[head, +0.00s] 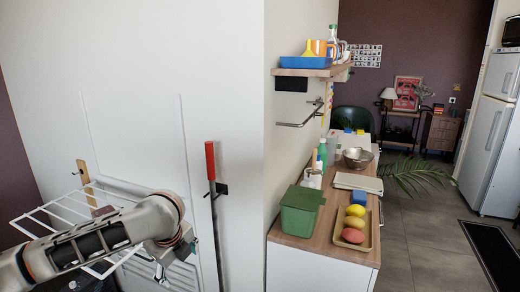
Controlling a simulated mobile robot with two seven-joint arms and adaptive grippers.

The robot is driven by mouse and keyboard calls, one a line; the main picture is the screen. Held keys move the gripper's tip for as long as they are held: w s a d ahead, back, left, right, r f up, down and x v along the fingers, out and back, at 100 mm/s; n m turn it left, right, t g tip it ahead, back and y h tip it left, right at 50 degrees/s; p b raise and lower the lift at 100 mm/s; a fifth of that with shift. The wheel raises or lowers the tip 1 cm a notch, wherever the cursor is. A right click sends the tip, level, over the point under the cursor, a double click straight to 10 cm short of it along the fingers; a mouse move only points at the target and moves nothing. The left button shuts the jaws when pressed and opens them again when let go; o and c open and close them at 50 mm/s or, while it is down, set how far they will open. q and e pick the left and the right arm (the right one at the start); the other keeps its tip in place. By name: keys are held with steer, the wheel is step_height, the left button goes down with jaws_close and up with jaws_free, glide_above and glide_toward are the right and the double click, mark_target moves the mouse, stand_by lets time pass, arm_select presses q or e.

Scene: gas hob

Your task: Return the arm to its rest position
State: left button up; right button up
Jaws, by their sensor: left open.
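My left arm comes in from the lower left, bent at the wrist, with its gripper (163,273) hanging down in front of a white wire drying rack. The gripper is small and partly hidden by my wrist; it is open, and I see nothing held in it. It is well apart from the wooden counter (324,220) on the right. My right gripper is out of view. No gas hob shows.
The white drying rack (62,209) stands behind my left arm. A red-handled pole (211,162) hangs on the white wall beside it. The counter holds a green bin (299,212), a tray of fruit, and a metal bowl (357,158).

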arm_select(q)
steer(key=s+d+f+n+t+h, duration=0.1)
steer(key=s+d+f+n+h, duration=0.35)
steer(key=d+f, duration=0.35)
steer(key=s+d+f+n+t+h, duration=0.1)
steer(key=s+d+f+n+h, duration=0.2)
steer(key=s+d+f+n, duration=0.45)
steer(key=s+a+f+n+t+y, duration=0.3)
steer(key=s+a+f+n, duration=0.4)
steer(key=s+a+f, duration=0.4)
steer(key=s+a+t, duration=0.1)
steer(key=s+a, duration=0.2)
steer(key=shift+n+y, duration=0.35)
steer(key=shift+n, duration=0.05)
